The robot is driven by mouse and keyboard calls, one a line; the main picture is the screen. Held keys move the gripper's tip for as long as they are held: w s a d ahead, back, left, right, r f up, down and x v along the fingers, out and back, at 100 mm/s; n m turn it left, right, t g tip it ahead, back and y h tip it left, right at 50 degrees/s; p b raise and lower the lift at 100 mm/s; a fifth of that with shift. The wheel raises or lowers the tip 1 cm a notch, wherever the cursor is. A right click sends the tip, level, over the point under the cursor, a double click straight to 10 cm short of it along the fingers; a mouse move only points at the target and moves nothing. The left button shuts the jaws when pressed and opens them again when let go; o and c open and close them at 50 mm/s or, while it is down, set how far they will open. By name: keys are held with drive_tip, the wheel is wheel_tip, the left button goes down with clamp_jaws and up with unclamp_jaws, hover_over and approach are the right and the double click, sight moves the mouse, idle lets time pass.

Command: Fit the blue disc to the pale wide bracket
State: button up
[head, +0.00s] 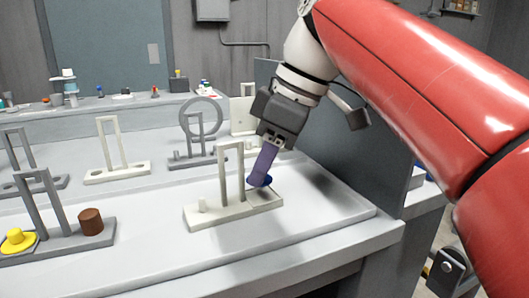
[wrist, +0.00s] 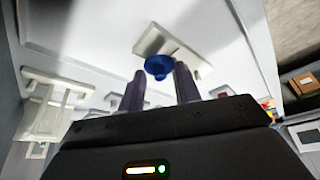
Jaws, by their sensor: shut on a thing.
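My gripper (head: 262,171) points down and is shut on the blue disc (head: 261,181). In the wrist view the disc (wrist: 158,66) sits between the two purple-grey fingertips (wrist: 159,72). A pale bracket (head: 212,214) with a long base, an upright frame and a short peg at its left end stands on the tray below. The disc is over the right end of its base, right of the frame. The bracket (wrist: 150,40) also shows beyond the disc in the wrist view. I cannot tell whether the disc touches the base; fingers partly hide it.
A grey bracket (head: 70,243) with a yellow knobbed piece (head: 18,241) and a brown cylinder (head: 91,221) stands front left. Another pale bracket (head: 118,172) and a grey bracket with a ring (head: 196,160) stand behind. A dark panel (head: 350,150) rises close on the right.

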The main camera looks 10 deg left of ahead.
drive_tip(key=shift+f+b, duration=0.7)
drive_tip(key=shift+f, duration=0.25)
drive_tip(key=shift+r+p, duration=0.25)
drive_tip(key=shift+p, duration=0.05)
drive_tip(key=shift+d+f, duration=0.1)
drive_tip(key=shift+f, duration=0.4)
idle(0.3)
drive_tip(key=o, duration=1)
drive_tip(key=p+v, duration=0.2)
drive_tip(key=v, duration=0.5)
drive_tip(key=shift+d+r, duration=0.2)
drive_tip(key=shift+r, duration=0.15)
